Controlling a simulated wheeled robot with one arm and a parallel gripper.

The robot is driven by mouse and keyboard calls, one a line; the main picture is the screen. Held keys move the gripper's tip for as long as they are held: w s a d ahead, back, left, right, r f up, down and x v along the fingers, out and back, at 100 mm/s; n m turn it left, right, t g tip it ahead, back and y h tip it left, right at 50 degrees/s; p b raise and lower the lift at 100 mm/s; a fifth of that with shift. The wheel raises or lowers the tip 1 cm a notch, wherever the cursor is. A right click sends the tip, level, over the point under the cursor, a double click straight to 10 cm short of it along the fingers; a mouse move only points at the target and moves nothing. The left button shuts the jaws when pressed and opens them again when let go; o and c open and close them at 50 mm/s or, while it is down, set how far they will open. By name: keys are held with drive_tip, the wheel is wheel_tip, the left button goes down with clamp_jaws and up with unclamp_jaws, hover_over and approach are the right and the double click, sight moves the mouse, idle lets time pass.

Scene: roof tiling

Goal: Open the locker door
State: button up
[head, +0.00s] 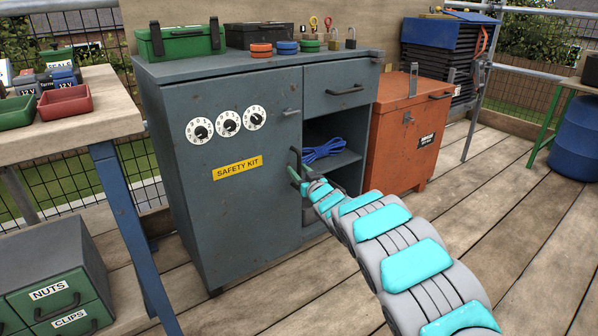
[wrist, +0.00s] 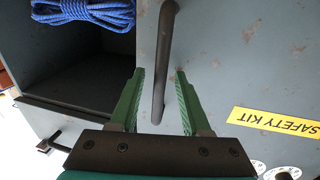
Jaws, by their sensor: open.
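The locker is a grey-blue metal cabinet with a door (head: 235,185) on its left side, which looks shut. The door has three white dials (head: 228,123), a yellow SAFETY KIT label (head: 237,168) and a small latch (head: 291,112) at its upper right edge. Its dark upright bar handle (wrist: 163,60) is near the right edge. My gripper (head: 298,178) is at this handle, with its green fingers open. In the wrist view the handle runs between the two fingers (wrist: 160,72), with gaps on both sides.
Right of the door are a drawer (head: 340,86) and an open shelf with blue rope (head: 322,150). An orange chest (head: 400,135) stands to the right. A workbench (head: 100,118) and a drawer box (head: 55,260) stand left. The plank floor in front is clear.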

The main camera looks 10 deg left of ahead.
clamp_jaws()
idle(0.4)
idle(1.1)
